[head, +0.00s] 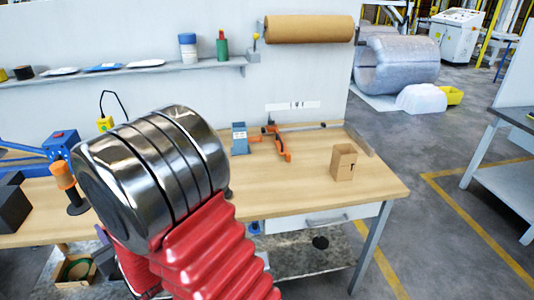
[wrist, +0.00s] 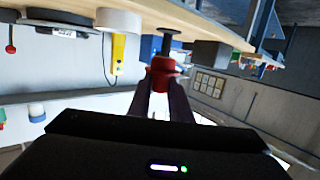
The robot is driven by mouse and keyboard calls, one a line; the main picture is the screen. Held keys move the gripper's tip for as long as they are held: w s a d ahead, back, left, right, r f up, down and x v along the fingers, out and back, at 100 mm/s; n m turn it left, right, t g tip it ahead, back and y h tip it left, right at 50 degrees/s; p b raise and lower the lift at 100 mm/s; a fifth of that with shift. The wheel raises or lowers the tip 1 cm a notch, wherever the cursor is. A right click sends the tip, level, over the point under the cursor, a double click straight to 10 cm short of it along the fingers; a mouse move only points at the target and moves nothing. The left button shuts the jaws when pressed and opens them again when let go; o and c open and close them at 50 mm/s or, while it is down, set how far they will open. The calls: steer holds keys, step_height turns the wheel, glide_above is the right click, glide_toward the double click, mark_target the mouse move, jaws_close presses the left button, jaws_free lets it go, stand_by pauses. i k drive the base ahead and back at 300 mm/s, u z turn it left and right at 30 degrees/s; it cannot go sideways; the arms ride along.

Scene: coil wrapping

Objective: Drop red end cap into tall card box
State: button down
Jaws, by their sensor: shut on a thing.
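The red end cap (wrist: 163,66) shows in the wrist view between the purple fingers of my gripper (wrist: 165,86), which is shut on it. A black stem and disc (wrist: 169,32) appear beyond the cap. In the head view my own arm hides the gripper and the cap. The tall card box (head: 344,163) stands upright near the right end of the wooden bench (head: 290,196), with a dark mark on its side. It is well to the right of my arm, and its inside cannot be made out.
An orange-topped tool on a black base (head: 65,176) stands at the bench's left. A blue block (head: 239,139) and an orange clamp (head: 282,145) are at the back, left of the box. A shelf (head: 130,70) runs along the wall. Bench around the box is mostly clear.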

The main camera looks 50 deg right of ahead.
mark_target(340, 176)
steer(key=z, duration=0.35)
steer(key=i, duration=0.15)
steer(key=u, duration=1)
steer(key=k, duration=0.55)
steer(key=z, duration=0.95)
steer(key=k, duration=0.8)
steer(key=z, duration=0.8)
steer(key=i, duration=0.65)
steer(key=z, duration=0.3)
